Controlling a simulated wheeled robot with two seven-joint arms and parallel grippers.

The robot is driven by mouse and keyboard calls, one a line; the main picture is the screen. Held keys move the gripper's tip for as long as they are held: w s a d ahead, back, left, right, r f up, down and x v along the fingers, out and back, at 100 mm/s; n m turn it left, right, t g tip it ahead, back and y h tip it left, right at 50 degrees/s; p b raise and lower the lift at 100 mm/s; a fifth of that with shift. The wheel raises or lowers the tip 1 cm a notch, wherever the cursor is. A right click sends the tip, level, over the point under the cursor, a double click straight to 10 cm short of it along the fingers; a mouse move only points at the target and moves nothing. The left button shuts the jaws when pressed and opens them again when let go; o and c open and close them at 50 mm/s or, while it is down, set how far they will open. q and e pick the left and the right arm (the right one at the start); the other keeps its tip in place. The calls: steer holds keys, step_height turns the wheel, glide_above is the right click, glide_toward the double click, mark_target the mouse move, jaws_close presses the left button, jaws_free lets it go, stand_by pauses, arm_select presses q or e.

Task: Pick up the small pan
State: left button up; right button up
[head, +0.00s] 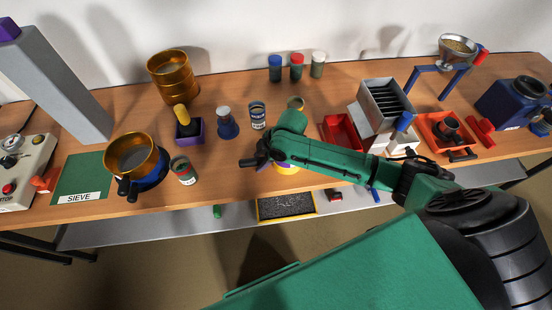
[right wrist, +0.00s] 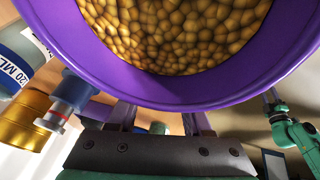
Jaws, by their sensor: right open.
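A round purple-rimmed pan (right wrist: 160,92) filled with yellow-brown beads takes up the top of the right wrist view, very close. In the head view a small yellow-and-purple part (head: 286,169) shows below my right forearm, which hides most of it. I cannot tell whether it is the same pan. My right gripper (head: 250,162) is open above the middle of the bench; in the wrist view its fingers (right wrist: 160,116) are spread beside the pan's rim. Whether they touch it is not clear. My left gripper is not in view.
A labelled jar (head: 184,171), a purple holder (head: 190,131) and a grey-capped bottle (head: 227,123) stand left of my gripper. A red tray (head: 342,132) lies right of it. A dark yellow-edged tray (head: 287,206) lies below the bench.

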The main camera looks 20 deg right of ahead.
mark_target(260, 160)
jaws_close()
step_height(260, 160, up, 20)
steer(key=shift+b, duration=0.45)
steer(key=c, duration=0.6)
jaws_free()
jaws_close()
steer(key=shift+a+r, duration=0.1)
